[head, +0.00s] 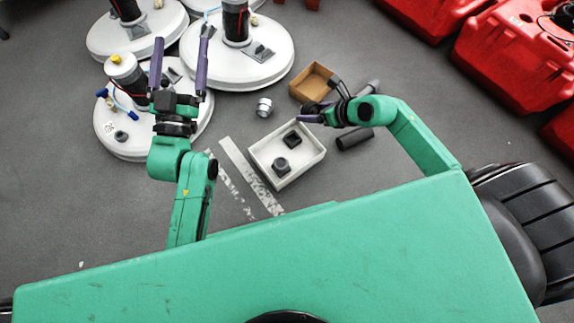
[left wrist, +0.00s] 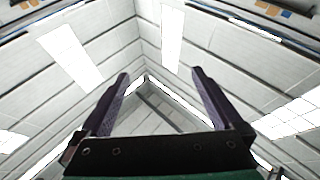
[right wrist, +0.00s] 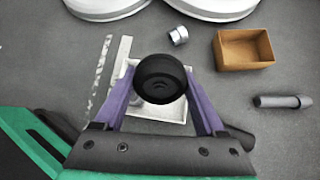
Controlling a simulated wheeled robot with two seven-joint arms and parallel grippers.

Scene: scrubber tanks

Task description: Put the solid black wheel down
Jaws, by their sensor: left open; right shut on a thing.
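The solid black wheel (right wrist: 160,78) shows in the right wrist view, held between the purple fingertips of my right gripper (right wrist: 160,92). In the head view, my right gripper (head: 312,113) is above the floor, near the upper right corner of a white tray, and the wheel (head: 311,107) is only a small dark shape there. My left gripper (head: 182,40) is open and empty, in front of the white tanks. The left wrist view shows its two spread fingers (left wrist: 160,80) against the ceiling.
The white tray (head: 262,164) holds two small dark parts. A cardboard box (head: 300,88), a silver fitting (head: 264,107) and dark cylinders (head: 354,138) lie nearby. White round tanks (head: 265,67) stand at upper left, red tanks (head: 505,75) at upper right. Grey floor lies between.

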